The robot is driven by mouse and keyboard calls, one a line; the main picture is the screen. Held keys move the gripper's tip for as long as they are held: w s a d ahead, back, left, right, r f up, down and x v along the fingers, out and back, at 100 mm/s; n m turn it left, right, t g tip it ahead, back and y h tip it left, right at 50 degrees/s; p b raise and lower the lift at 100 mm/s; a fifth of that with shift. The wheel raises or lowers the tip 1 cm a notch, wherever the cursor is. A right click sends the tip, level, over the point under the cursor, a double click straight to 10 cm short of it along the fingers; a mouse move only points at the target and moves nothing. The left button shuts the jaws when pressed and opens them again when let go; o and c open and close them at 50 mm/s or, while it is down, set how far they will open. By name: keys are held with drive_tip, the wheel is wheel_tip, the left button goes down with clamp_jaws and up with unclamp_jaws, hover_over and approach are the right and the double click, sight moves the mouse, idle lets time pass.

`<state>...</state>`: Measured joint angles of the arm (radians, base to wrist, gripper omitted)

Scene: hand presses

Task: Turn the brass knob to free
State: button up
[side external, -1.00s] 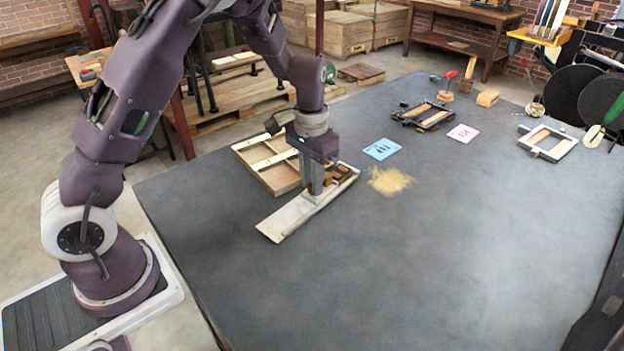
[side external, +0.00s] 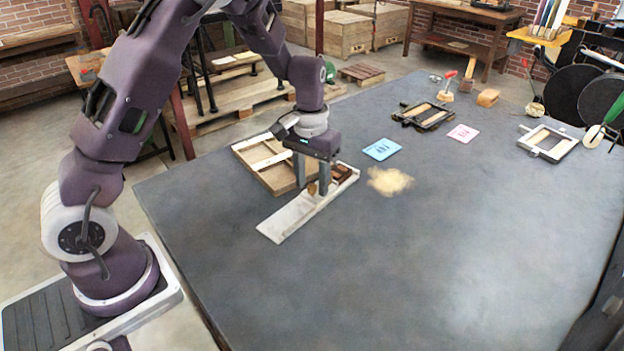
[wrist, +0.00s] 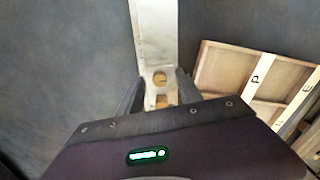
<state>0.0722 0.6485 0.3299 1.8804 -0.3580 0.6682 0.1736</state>
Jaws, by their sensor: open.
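The brass knob (side external: 312,188) shows as a small brass patch at the gripper's fingertips in the side view, on the long pale board (side external: 290,217). My gripper (side external: 313,190) points down over the board, open, with one finger on each side of the knob. It also shows in the wrist view (wrist: 156,82). I cannot tell whether the fingers touch the knob.
A wooden compartment tray (side external: 268,163) stands close behind the board, at the right in the wrist view (wrist: 255,80). A sawdust-like pile (side external: 389,181), a blue card (side external: 382,149) and a pink card (side external: 463,133) lie to the right. The front table is clear.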

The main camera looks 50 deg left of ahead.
sight(312, 186)
wheel_tip(312, 186, up, 6)
drive_tip(key=shift+f, duration=0.1)
drive_tip(key=shift+s+r, duration=0.1)
drive_tip(key=shift+r, duration=0.7)
drive_tip(key=s+d+r+m+t, duration=0.1)
drive_tip(key=s+d+r+t, duration=0.1)
drive_tip(key=s+r, duration=0.45)
drive_tip(key=s+d+r+m+t, duration=0.1)
drive_tip(key=s+d+r, duration=0.2)
drive_tip(key=s+r, duration=0.35)
drive_tip(key=s+m+t, duration=0.1)
drive_tip(key=s+t, duration=0.1)
drive_tip(key=s, duration=1)
drive_tip(key=shift+s+d+f+t, duration=0.3)
drive_tip(key=shift+d+f, duration=0.05)
drive_tip(key=shift+d, duration=0.1)
